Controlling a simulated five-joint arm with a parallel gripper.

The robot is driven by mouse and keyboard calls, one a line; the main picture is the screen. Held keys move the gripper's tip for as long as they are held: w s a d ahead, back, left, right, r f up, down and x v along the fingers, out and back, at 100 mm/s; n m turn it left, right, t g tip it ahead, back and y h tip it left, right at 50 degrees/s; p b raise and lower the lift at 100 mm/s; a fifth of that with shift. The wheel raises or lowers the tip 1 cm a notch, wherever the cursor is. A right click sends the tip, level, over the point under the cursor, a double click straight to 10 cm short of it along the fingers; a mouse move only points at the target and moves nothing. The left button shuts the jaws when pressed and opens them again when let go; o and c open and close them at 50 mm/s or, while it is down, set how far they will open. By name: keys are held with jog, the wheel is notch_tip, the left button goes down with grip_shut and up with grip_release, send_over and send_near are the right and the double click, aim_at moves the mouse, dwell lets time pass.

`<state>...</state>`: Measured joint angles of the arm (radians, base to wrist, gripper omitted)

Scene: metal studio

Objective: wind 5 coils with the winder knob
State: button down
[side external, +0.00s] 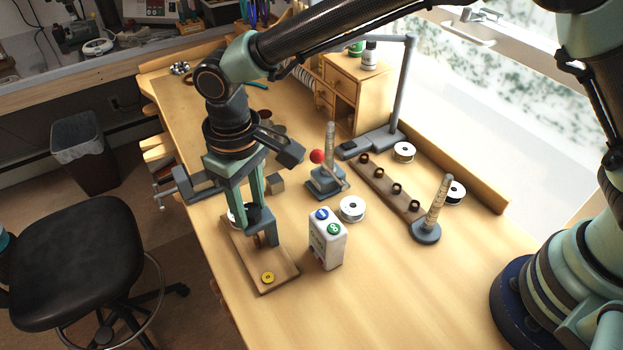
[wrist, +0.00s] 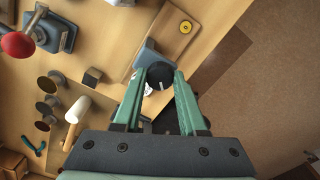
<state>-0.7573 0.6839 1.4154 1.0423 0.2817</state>
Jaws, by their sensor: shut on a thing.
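The winder (side external: 283,273) appears to be the small unit on a wooden board near the front left of the bench. A yellow ring (side external: 268,277) lies on its board; it also shows in the wrist view (wrist: 185,27). My gripper (side external: 258,214) points down over the board's rear part, its two green fingers around a dark piece that appears to be the winder knob (wrist: 160,76). It is shut on this piece. A blue-grey block (wrist: 149,57) stands beside the knob. The fingers partly hide the knob and the winding part, so I cannot count coils.
A white box (side external: 328,241) with blue and green round marks stands right of the board. Behind it are a white spool (side external: 352,208) and a stand with a red ball (side external: 317,156). A rack of dark rings (side external: 379,181) and a tapered post (side external: 438,204) stand farther right.

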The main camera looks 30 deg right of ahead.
aim_at(250, 210)
jog(key=shift+r, duration=0.1)
jog(key=shift+c, duration=2.3)
grip_release()
notch_tip(250, 210, up, 12)
